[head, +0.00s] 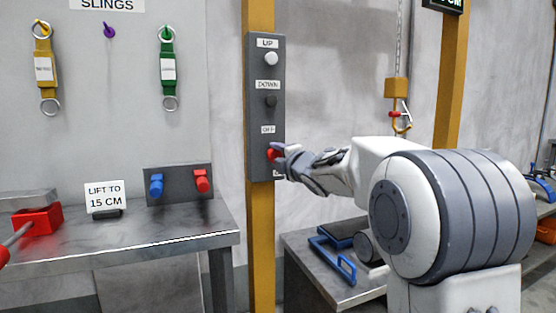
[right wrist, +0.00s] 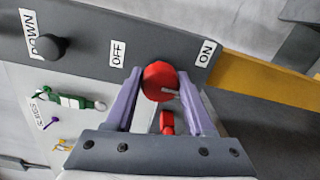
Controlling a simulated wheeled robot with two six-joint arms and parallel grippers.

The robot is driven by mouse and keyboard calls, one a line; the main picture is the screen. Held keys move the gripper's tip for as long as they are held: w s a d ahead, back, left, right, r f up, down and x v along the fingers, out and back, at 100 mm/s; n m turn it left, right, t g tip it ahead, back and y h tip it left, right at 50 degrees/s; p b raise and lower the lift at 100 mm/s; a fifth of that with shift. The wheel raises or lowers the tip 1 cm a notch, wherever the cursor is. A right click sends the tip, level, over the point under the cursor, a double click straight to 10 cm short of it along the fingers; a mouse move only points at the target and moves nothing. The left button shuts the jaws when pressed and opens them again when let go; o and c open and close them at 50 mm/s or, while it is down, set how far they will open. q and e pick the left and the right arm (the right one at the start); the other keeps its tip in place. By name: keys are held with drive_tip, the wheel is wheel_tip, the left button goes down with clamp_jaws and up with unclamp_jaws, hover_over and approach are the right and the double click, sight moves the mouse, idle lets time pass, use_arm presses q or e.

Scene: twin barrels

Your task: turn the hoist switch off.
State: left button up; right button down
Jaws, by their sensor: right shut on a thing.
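The hoist switch is a red round knob (head: 272,154) low on a dark grey control panel (head: 265,105), under the OFF label (head: 267,130). My right gripper (head: 279,152) reaches it from the right and is shut on it. In the right wrist view, the red knob (right wrist: 159,80) sits between the two purple fingers of my right gripper (right wrist: 157,90). The OFF label (right wrist: 117,53) is left of the knob and the ON label (right wrist: 207,53) is right of it. A short white mark on the knob lies toward its lower right. My left gripper is out of view.
The panel hangs on a yellow post (head: 261,235). A left bench (head: 150,235) holds a red block, a "LIFT TO 15 CM" sign (head: 105,197) and a plate with blue and red pegs. A right bench (head: 335,288) holds blue-handled items. Slings (head: 168,68) hang on the wall.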

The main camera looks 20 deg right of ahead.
drive_tip(key=shift+f, duration=0.1)
drive_tip(key=shift+c, duration=1.3)
unclamp_jaws()
drive_tip(key=shift+s, duration=0.3)
drive_tip(key=s, duration=0.9)
drive_tip(key=shift+s+d+r+p, duration=0.15)
drive_tip(key=shift+s+r+p, duration=0.05)
drive_tip(key=shift+s+p, duration=0.25)
